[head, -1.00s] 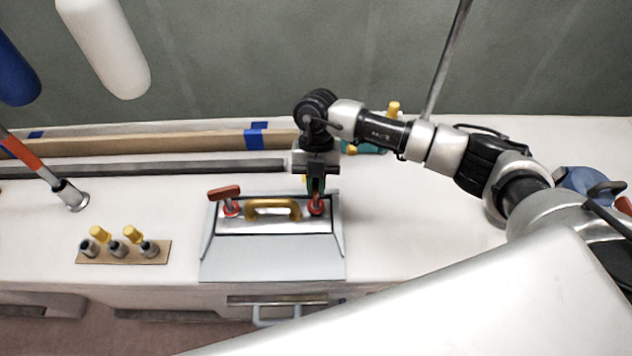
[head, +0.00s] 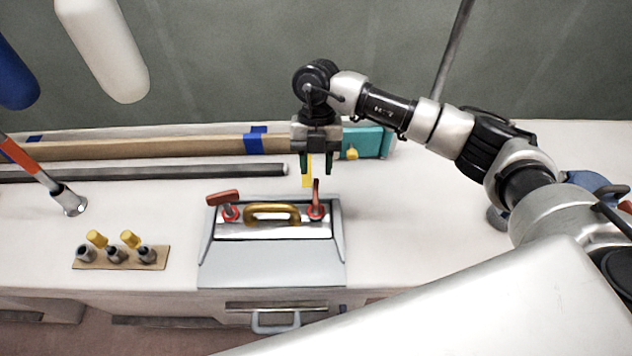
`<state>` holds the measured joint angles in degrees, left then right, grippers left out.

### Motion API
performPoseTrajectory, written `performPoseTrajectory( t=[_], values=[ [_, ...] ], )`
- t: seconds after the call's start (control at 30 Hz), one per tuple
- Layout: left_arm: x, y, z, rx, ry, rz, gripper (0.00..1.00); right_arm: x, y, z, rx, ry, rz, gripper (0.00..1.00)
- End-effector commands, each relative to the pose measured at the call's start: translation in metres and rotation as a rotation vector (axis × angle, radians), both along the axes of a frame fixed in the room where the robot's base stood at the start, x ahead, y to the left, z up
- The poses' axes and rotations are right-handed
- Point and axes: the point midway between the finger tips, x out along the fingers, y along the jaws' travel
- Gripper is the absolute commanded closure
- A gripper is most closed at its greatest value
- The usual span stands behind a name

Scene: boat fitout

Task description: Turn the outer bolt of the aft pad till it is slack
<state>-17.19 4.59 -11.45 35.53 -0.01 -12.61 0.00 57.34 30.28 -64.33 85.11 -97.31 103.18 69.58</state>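A grey pad-like unit (head: 270,262) with a yellow handle (head: 272,209) sits at the counter's front edge. Two bolts with red collars flank the handle. The left bolt (head: 229,207) has its red lever lying sideways; the right bolt (head: 316,208) has its red lever standing nearly upright. I cannot tell from this view which is the outer one. My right gripper (head: 316,167) is above and behind the right bolt, fingers apart, clear of the lever. A small yellow piece shows by its left finger; I cannot tell whether it lies behind. My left gripper is not in view.
A holder (head: 90,265) with several metal sockets and yellow pieces stands at left. A rod with an orange section (head: 25,157) slants in nearby. A long wooden beam (head: 170,146), a dark bar (head: 200,171) and a teal box (head: 375,141) lie behind. The counter right of the unit is clear.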

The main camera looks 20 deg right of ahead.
Motion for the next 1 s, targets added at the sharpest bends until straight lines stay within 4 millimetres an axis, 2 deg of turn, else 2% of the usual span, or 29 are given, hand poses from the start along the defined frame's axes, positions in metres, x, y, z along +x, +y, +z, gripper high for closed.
performPoseTrajectory(
  t=[0.1, 0.3, 1.0],
  values=[
    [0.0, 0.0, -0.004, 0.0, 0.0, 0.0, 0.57, 0.009, -0.003, 0.02, 0.0, -0.003, -0.001, 0.62],
    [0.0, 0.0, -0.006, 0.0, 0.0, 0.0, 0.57, 0.016, -0.005, 0.039, 0.0, 0.0, -0.001, 0.62],
    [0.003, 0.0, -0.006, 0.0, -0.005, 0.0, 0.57, 0.016, -0.005, 0.042, 0.0, 0.002, 0.0, 0.62]
  ],
)
